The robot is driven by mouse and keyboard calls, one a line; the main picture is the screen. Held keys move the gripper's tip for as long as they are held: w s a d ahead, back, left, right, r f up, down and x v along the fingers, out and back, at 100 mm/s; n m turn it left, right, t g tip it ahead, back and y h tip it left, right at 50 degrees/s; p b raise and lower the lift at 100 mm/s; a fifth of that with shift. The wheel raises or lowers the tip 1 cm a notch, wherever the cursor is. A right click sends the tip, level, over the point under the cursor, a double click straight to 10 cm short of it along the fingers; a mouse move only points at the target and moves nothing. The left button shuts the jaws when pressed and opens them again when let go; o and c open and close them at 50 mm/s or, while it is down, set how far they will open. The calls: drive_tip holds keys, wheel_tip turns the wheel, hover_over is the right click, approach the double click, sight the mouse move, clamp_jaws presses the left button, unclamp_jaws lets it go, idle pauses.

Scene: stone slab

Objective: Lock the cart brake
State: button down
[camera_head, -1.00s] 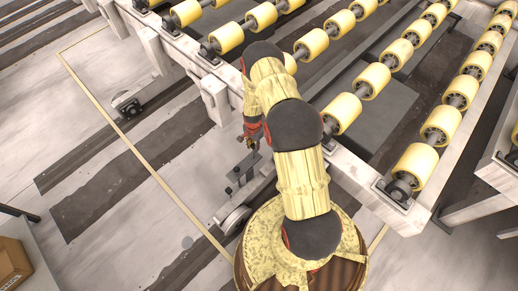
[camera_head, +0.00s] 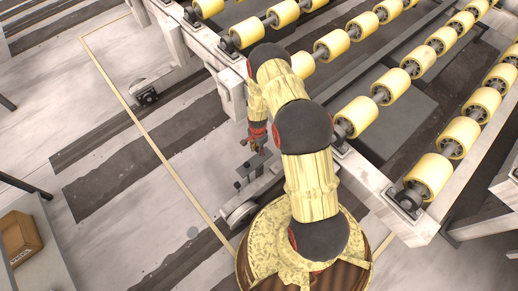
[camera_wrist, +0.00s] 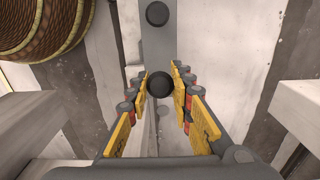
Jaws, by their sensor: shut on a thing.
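The cart (camera_head: 365,185) is a pale frame carrying rows of yellow rollers. A grey brake lever (camera_wrist: 158,42) with black round knobs runs down the middle of the wrist view. In the head view, dark brake parts (camera_head: 240,184) stand above the near cart wheel (camera_head: 239,214). My gripper (camera_head: 257,143) is at the cart's near side, by these parts. In the wrist view, my gripper (camera_wrist: 160,90) has its yellow-padded fingers on both sides of the lower black knob (camera_wrist: 159,84) and is shut on it. The knob's underside is hidden.
Another wheel (camera_head: 148,96) is under the cart's far end. A yellow line (camera_head: 160,155) marks the floor around the cart. A cardboard box (camera_head: 20,238) sits at the left edge. The floor between box and cart is clear.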

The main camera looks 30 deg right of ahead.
drive_tip(key=shift+s+a+f, duration=0.1)
drive_tip(key=shift+s+a, duration=0.05)
drive_tip(key=shift+a, duration=0.1)
drive_tip(key=c, duration=1.8)
unclamp_jaws()
drive_tip(key=shift+a, duration=0.1)
drive_tip(key=shift+c, duration=0.2)
drive_tip(key=shift+o, duration=1.4)
drive_tip(key=shift+d, duration=0.2)
drive_tip(key=shift+r, duration=0.35)
wheel_tip(320, 180, up, 11)
drive_tip(key=shift+r, duration=0.2)
